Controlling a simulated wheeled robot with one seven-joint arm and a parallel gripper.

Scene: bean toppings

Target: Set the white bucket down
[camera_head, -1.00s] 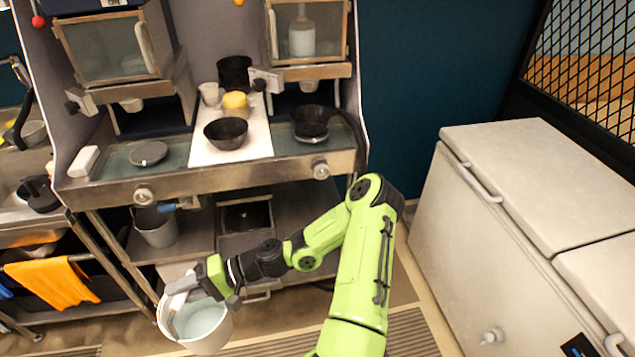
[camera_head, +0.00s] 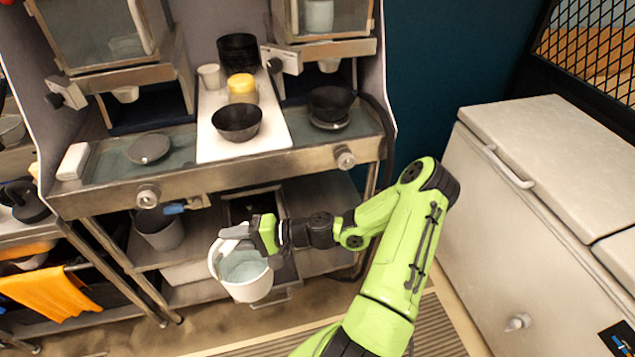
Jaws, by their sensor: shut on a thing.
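The white bucket (camera_head: 249,283) hangs nearly upright from my gripper (camera_head: 238,236) in front of the lower shelf of the steel counter. Its open top faces me and shows a pale blue-grey inside. My gripper is shut on the bucket's rim at its upper side. My green arm reaches in from the lower right. The bucket appears clear of the shelf, though its depth relative to the shelf edge is hard to tell.
A grey bucket (camera_head: 161,228) stands on the lower shelf at left. The counter (camera_head: 240,175) above holds black bowls (camera_head: 237,122), a yellow-topped cup (camera_head: 242,88) and a dark disc (camera_head: 149,148). A white chest freezer (camera_head: 540,190) stands at right. An orange towel (camera_head: 45,302) hangs at left.

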